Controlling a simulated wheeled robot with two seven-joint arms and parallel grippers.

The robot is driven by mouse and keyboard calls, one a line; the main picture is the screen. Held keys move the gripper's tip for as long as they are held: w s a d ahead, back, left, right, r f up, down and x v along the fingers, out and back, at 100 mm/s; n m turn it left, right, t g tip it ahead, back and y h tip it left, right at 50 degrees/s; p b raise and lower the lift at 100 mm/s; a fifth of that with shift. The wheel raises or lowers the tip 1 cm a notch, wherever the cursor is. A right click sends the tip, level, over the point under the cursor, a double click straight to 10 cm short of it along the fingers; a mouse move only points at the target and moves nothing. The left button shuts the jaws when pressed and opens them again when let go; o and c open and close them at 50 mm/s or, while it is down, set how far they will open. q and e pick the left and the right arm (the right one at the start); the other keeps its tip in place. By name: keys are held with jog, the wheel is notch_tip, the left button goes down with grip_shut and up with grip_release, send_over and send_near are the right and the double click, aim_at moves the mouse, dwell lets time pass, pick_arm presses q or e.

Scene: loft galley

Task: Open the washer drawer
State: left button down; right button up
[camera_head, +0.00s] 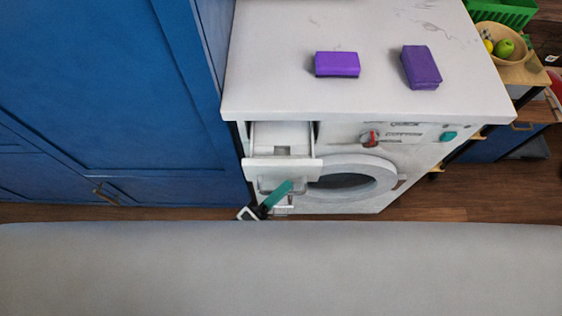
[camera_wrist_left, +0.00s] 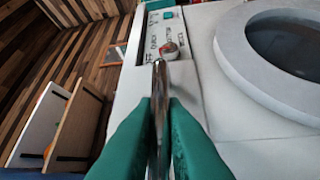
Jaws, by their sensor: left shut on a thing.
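The white washer (camera_head: 345,130) stands in the middle of the head view. Its drawer (camera_head: 283,171) at the upper left of the front is pulled out, and the inside of the compartment shows from above. My left gripper (camera_head: 283,190), with teal fingers, is at the drawer front. In the left wrist view its fingers (camera_wrist_left: 159,120) are shut on a shiny metal bar, the drawer handle (camera_wrist_left: 160,82), one finger on each side. Part of the handle is hidden between the fingers. My right gripper is in neither view.
Two purple sponges (camera_head: 337,64) (camera_head: 421,67) lie on the washer top. The round washer door (camera_head: 377,172) is right of the drawer. A red dial (camera_head: 369,138) is on the panel. Blue cabinets (camera_head: 90,80) stand close on the left. A fruit bowl (camera_head: 511,57) is far right.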

pick_arm(q)
jog(key=shift+s, duration=0.8)
jog(key=c, duration=1.5)
grip_release()
jog(key=shift+a, duration=0.1)
jog(key=b+v, duration=0.2)
jog(key=v, duration=1)
jog(key=shift+w, duration=0.1)
